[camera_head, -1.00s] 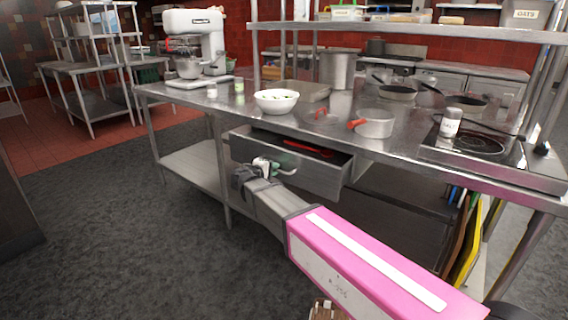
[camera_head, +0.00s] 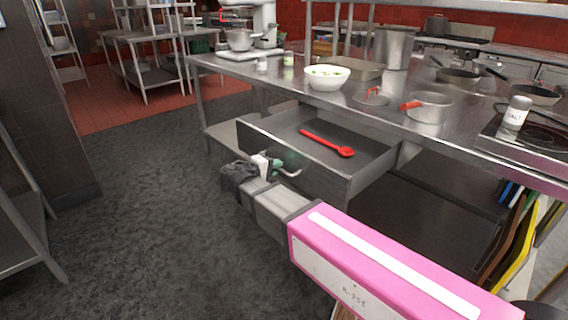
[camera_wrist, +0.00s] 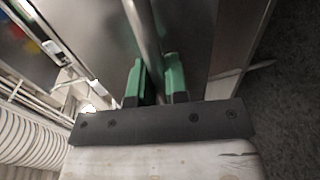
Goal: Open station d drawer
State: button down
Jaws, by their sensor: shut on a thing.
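The station drawer (camera_head: 330,178) hangs under the steel worktable and is pulled well out. A red spoon (camera_head: 327,143) lies inside it, and the rest of its visible floor is bare. My gripper (camera_head: 277,164) is at the drawer's front face, shut on the drawer handle (camera_head: 291,172). In the wrist view, the green fingers of my gripper (camera_wrist: 156,80) stand on either side of the bar handle (camera_wrist: 143,35). The drawer front fills the area behind the bar.
On the worktable (camera_head: 346,89) stand a white bowl (camera_head: 327,78), a red-handled pan (camera_head: 429,106), a salt shaker (camera_head: 516,113) and a mixer. Coloured boards (camera_head: 515,245) stand below at the right. Dark floor (camera_head: 130,190) left of the drawer is clear.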

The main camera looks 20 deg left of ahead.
jog(key=shift+s+a, duration=0.1)
jog(key=shift+s, duration=0.2)
jog(key=c, duration=1.1)
grip_release()
jog(key=shift+c, duration=0.2)
jog(key=shift+a, duration=0.1)
jog(key=v, duration=1)
jog(key=shift+s, duration=0.35)
jog(key=shift+a, duration=0.15)
